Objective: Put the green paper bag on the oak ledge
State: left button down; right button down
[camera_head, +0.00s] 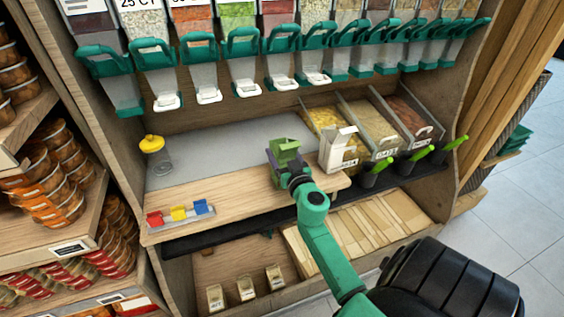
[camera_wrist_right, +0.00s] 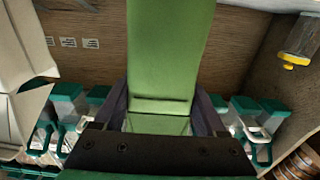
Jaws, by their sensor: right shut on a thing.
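The green paper bag (camera_head: 286,147) is small in the head view, at the tip of my right arm. My right gripper (camera_head: 284,166) is shut on it and holds it over the back part of the oak ledge (camera_head: 238,199). From this angle I cannot tell whether the bag touches the ledge. In the right wrist view the green bag (camera_wrist_right: 170,50) fills the middle, between the two dark fingers of the right gripper (camera_wrist_right: 160,112). My left gripper is not in view.
A white paper bag (camera_head: 338,149) stands close to the right of my gripper. Red, yellow and blue clips (camera_head: 179,214) lie at the ledge's left end. Dispensers (camera_head: 245,72) hang above. The ledge's middle is clear.

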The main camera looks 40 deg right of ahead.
jog(key=shift+w+f, duration=0.1)
jog(key=shift+f, duration=0.05)
jog(key=shift+c, duration=1.2)
grip_release()
jog(key=shift+o, duration=1.2)
jog(key=shift+s+a, duration=0.1)
jog(key=shift+s, duration=0.25)
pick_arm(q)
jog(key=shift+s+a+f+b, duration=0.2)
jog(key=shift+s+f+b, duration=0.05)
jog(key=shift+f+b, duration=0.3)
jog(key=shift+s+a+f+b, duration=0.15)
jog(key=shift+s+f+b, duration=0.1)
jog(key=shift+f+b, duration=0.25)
pick_arm(e)
jog(key=v, duration=1.1)
